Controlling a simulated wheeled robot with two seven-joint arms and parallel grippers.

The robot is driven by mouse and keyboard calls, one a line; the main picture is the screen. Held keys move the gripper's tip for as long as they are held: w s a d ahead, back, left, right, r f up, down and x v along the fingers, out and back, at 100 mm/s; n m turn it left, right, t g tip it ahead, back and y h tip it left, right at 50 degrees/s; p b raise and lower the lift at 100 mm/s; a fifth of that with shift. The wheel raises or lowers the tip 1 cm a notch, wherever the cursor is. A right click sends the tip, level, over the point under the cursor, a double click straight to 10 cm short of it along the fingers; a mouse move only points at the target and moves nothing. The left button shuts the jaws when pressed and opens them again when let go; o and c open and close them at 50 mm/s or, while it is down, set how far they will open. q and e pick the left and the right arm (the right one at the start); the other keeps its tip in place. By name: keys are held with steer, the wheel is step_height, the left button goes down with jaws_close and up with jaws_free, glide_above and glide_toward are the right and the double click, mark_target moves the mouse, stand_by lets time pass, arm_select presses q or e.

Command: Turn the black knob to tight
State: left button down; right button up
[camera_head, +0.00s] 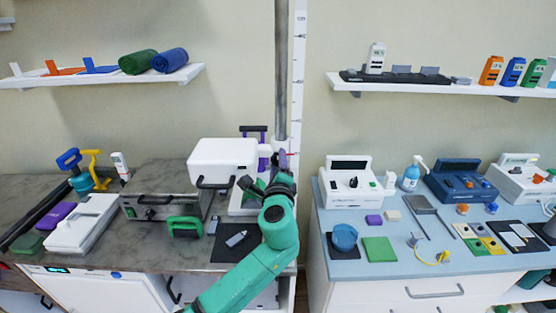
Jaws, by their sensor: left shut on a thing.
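My left gripper (279,172) is at the foot of the grey upright pole (281,70), beside the white ruled strip (298,90). Its teal arm comes up from the bottom of the view. The gripper is shut on a small dark thing at the pole, which appears to be the black knob. The fingers and wrist hide most of it, and I cannot make out its marks or how far it is turned. My right gripper is not in view.
A white box (222,158) with a dark handle stands close left of the gripper. A grey cabinet (165,190) and a green-handled thing (184,227) are further left. On the right, a blue-topped counter (330,270) carries a white device (345,198) and several small things.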

arm_select(q)
steer(key=shift+f, duration=0.15)
stand_by(0.3)
steer(key=shift+c, duration=1.7)
jaws_free()
steer(key=s+b, duration=0.4)
steer(key=s, duration=1)
steer(key=shift+s, duration=0.35)
